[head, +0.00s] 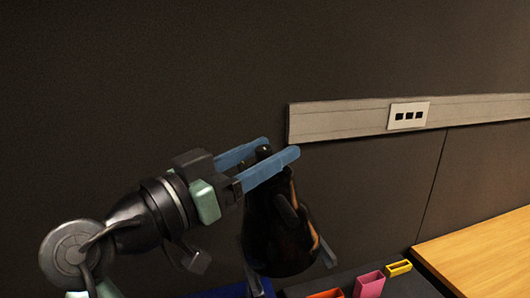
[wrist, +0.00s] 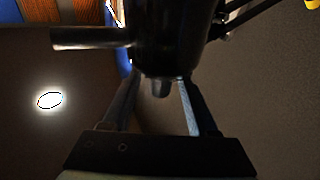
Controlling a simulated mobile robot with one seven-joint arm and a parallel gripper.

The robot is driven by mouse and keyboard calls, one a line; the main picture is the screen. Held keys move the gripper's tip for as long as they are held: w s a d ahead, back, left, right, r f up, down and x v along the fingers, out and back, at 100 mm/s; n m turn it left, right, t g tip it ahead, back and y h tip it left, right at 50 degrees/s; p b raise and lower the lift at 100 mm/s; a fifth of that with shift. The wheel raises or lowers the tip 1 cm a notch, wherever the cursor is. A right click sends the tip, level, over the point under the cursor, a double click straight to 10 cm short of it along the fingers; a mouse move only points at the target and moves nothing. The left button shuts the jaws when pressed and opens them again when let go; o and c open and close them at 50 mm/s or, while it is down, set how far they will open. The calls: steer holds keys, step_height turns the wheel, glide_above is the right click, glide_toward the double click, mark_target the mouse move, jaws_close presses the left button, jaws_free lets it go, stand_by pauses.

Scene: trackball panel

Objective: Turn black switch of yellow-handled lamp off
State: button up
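A black, glossy lamp head (head: 280,240) stands in the lower middle of the head view, below and behind my gripper's fingers. It also shows in the wrist view (wrist: 170,45), with a rod (wrist: 90,37) sticking out to the left. A short dark knob (wrist: 159,87) on it points into the gap between my fingers; I cannot tell for sure that it is the switch. My gripper (head: 280,148) has two blue fingers set apart, one on each side of the knob, and contact is not clear. A yellow bit (wrist: 313,4) shows at the wrist view's corner, perhaps the handle.
A dark wall fills the back, with a grey rail (head: 340,120) and a socket plate (head: 408,115). Pink (head: 369,284), yellow (head: 398,268) and orange (head: 326,294) holders sit at the bottom. A wooden surface (head: 485,255) lies at the right. Upper left is free.

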steer(key=shift+a, duration=0.1)
steer(key=b+v, duration=0.4)
steer(key=v, duration=0.9)
